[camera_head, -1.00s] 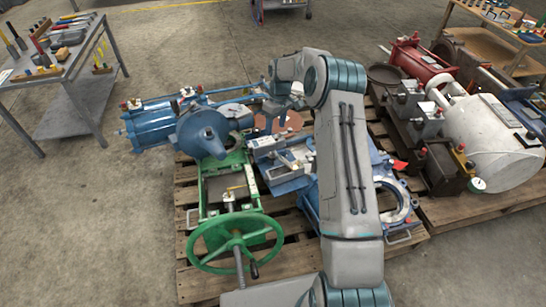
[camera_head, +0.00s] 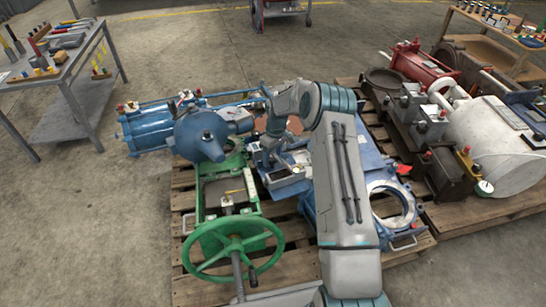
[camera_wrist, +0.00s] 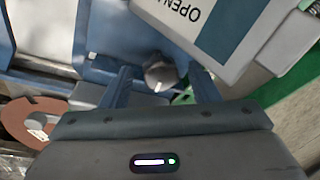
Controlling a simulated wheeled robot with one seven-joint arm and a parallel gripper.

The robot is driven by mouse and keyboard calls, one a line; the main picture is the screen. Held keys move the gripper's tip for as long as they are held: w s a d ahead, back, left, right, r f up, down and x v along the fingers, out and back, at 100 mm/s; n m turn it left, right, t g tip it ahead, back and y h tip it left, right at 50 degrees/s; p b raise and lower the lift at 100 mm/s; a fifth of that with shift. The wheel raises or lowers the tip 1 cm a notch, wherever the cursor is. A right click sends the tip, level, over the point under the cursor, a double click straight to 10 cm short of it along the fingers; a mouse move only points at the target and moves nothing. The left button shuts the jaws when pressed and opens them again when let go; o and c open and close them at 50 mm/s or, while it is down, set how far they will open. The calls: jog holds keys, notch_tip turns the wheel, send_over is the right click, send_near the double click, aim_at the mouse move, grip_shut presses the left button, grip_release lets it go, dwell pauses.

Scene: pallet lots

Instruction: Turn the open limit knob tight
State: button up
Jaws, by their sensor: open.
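In the wrist view a small rounded grey metal knob (camera_wrist: 160,74) shows on blue housing, beside a white and teal plate (camera_wrist: 228,28) on which "OPEN" reads upside down. My gripper (camera_wrist: 162,79) is open, one dark finger to each side of the knob in the picture. No contact shows, and I cannot tell how deep the fingers reach around it. In the head view my gripper (camera_head: 264,157) points down over the blue equipment, next to a small grey box (camera_head: 284,176). The knob is too small or hidden to make out there.
A green valve frame with a handwheel (camera_head: 233,245) stands at the front left of the pallet (camera_head: 184,228). A blue actuator (camera_head: 152,130) lies behind it. A blue plate with a round opening (camera_head: 388,203) lies to the right. Bare floor is free at left.

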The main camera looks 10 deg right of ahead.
jog(key=c, duration=1)
jog(key=shift+o, duration=0.2)
jog(key=shift+r, duration=0.1)
jog(key=m+p, duration=0.1)
jog(key=m, duration=0.2)
jog(key=m+p, duration=0.1)
jog(key=m, duration=0.3)
jog(key=shift+s+a+t+p, duration=0.1)
jog(key=shift+t+p, duration=0.3)
jog(key=m+h+p, duration=0.1)
jog(key=m, duration=0.5)
jog(key=shift+a+m, duration=0.1)
jog(key=shift+m, duration=0.3)
jog(key=shift+t, duration=0.3)
